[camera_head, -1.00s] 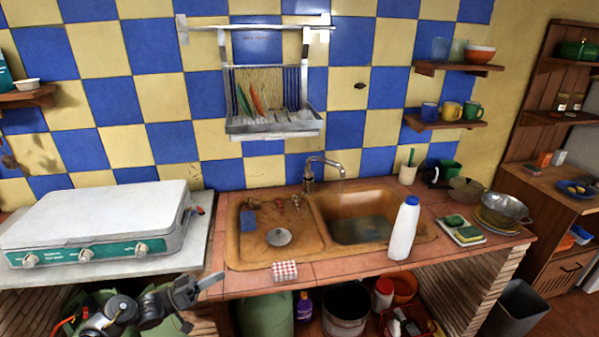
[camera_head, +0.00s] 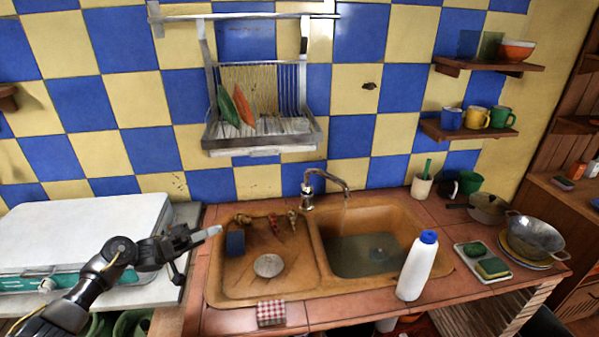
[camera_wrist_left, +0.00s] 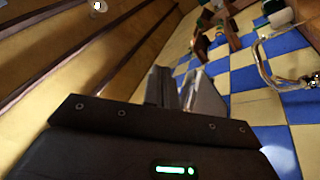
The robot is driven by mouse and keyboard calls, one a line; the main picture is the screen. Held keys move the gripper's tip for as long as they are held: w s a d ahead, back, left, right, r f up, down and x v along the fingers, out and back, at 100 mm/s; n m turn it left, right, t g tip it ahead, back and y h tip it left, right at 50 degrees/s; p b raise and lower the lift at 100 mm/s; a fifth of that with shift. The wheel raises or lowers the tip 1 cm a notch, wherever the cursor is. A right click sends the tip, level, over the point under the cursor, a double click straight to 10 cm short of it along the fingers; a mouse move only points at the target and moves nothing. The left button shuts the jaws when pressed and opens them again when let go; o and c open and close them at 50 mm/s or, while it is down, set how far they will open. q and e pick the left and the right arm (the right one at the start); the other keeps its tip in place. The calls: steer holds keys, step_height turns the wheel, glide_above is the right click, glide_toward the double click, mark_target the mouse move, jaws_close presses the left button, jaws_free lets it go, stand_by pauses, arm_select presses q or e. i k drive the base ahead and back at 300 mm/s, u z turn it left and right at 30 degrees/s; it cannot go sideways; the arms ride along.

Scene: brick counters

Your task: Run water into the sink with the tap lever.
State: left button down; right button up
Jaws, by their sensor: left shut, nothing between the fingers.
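The metal tap (camera_head: 325,183) stands at the back edge of the brown sink (camera_head: 318,292), its curved spout over the right basin. A separate lever is too small to make out. My right gripper is out of view.
A white bottle with blue cap (camera_head: 417,265) stands at the sink's front right. A blue sponge (camera_head: 235,243) lies near my gripper. The white stove (camera_head: 85,232) is at the left, under my arm. A dish rack (camera_head: 262,130) hangs above the tap.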

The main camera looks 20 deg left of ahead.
mark_target(304, 186)
steer(key=i, duration=1.35)
